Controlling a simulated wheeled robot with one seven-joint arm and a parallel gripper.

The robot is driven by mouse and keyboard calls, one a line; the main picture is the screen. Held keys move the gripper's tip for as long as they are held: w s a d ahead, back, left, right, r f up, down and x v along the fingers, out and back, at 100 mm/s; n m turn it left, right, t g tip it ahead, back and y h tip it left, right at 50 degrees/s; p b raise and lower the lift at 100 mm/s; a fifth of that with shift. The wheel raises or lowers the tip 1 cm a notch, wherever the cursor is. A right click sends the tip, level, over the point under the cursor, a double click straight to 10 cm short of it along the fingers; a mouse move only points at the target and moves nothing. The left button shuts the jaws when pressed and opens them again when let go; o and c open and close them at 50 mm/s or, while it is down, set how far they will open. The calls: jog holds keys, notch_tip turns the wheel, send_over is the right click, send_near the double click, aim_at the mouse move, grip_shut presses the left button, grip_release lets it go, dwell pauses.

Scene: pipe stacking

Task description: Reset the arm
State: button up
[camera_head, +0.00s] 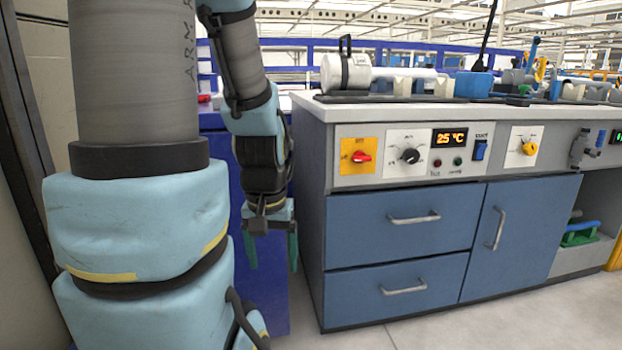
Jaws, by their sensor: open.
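My gripper (271,252) hangs at the end of my arm, pointing down, left of the blue-and-grey workbench (385,180). Its two green fingers are apart with nothing between them. It hangs below the level of the bench top, in front of a dark blue panel. My arm is bent, with its thick lower links filling the left of the picture. A white pipe-like cylinder (347,73) lies on a dark stand on the bench top.
The bench front has drawers (402,222), a door (507,227) and a control panel (440,150). A blue fitting (474,85) and other parts stand on top. Bare floor (480,325) lies in front at the right.

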notch_tip(320, 180, up, 38)
jog(key=p, duration=3.6)
jog(key=shift+w+d, duration=0.25)
jog(key=shift+f, duration=0.1)
jog(key=shift+c, duration=0.3)
